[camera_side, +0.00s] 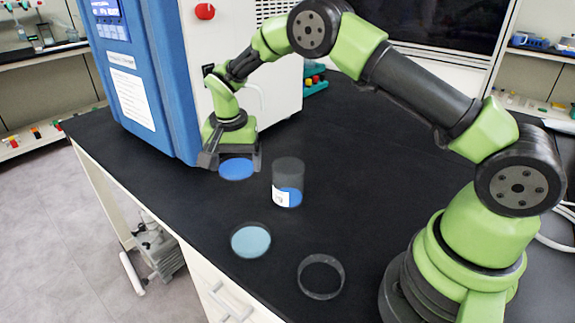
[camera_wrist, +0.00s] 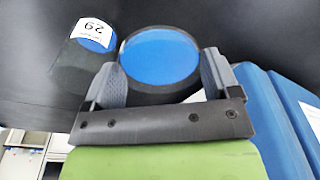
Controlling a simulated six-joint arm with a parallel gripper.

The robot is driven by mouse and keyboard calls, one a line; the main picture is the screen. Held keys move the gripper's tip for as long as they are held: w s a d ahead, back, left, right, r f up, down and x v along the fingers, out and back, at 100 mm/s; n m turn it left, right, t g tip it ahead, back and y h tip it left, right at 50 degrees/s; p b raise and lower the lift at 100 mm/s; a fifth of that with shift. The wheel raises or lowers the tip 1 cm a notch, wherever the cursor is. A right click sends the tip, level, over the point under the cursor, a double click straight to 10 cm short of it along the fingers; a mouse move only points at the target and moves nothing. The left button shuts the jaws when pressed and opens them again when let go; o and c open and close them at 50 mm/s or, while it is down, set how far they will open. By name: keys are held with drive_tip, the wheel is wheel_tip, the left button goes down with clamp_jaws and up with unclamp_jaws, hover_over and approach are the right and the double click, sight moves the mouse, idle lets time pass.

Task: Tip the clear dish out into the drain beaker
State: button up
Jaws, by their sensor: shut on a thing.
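My gripper (camera_side: 232,160) is shut on a round, clear-walled dish (camera_side: 237,169) with bright blue contents, near the blue cabinet. In the wrist view my gripper's (camera_wrist: 162,80) two fingers press on opposite sides of this dish (camera_wrist: 160,57). The dish looks level, at or just above the bench; I cannot tell if it touches. A clear beaker (camera_side: 288,182) with a white label and blue in its lower part stands upright just right of the dish. In the wrist view the beaker (camera_wrist: 84,52) is left of the dish, its label reading 29.
A dish with pale blue contents (camera_side: 251,240) sits near the bench's front edge. An empty clear round dish (camera_side: 321,276) sits right of it, near my base. The blue and white machine (camera_side: 160,75) stands close behind my gripper. The black bench's middle is clear.

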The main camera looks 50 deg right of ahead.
sight(245, 167)
drive_tip(key=shift+s+d+m, duration=0.2)
drive_tip(key=shift+m, duration=0.1)
drive_tip(key=shift+s+d+r+t+y, duration=0.3)
drive_tip(key=shift+s+r+t+y, duration=0.05)
drive_tip(key=shift+r, duration=0.2)
drive_tip(key=shift+s+d+r+t+y, duration=0.3)
drive_tip(key=shift+r+t+y, duration=0.05)
drive_tip(key=shift+r, duration=0.15)
drive_tip(key=shift+r, duration=0.1)
drive_tip(key=s+d+r+t+y, duration=0.1)
drive_tip(key=s+d+t+y, duration=0.3)
drive_tip(key=shift+s+d+r+m+p, duration=0.2)
drive_tip(key=shift+d+r+m+p, duration=0.05)
drive_tip(key=shift+m+p, duration=0.05)
idle(5.8)
